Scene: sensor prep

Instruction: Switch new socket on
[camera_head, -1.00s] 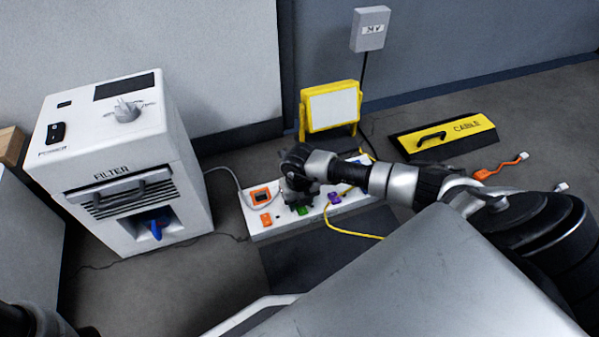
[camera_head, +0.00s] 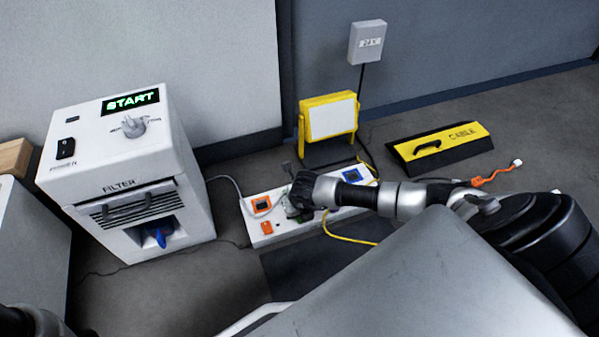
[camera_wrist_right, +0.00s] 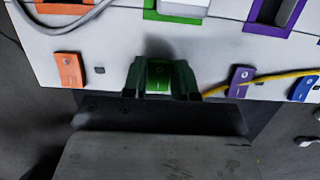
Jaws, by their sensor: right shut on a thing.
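A white power strip (camera_head: 285,229) lies on the floor, with coloured sockets and matching switches. In the right wrist view, my right gripper (camera_wrist_right: 160,80) has its fingers on both sides of the green switch (camera_wrist_right: 159,74), closed on it. The green socket (camera_wrist_right: 178,10) is just above. In the head view my right gripper (camera_head: 296,211) covers the green parts. The orange switch (camera_wrist_right: 70,70) and purple switch (camera_wrist_right: 240,80) stand on either side, with the blue switch (camera_wrist_right: 303,88) further right. The filter unit (camera_head: 130,165) shows a lit green START display (camera_head: 131,102). My left gripper is not visible.
A yellow work lamp (camera_head: 329,117) stands behind the strip. A yellow cable ramp (camera_head: 440,147) lies to the right, near an orange plug lead (camera_head: 492,177). A yellow cable (camera_head: 346,239) loops in front of the strip. A grey box (camera_head: 367,42) hangs on the wall.

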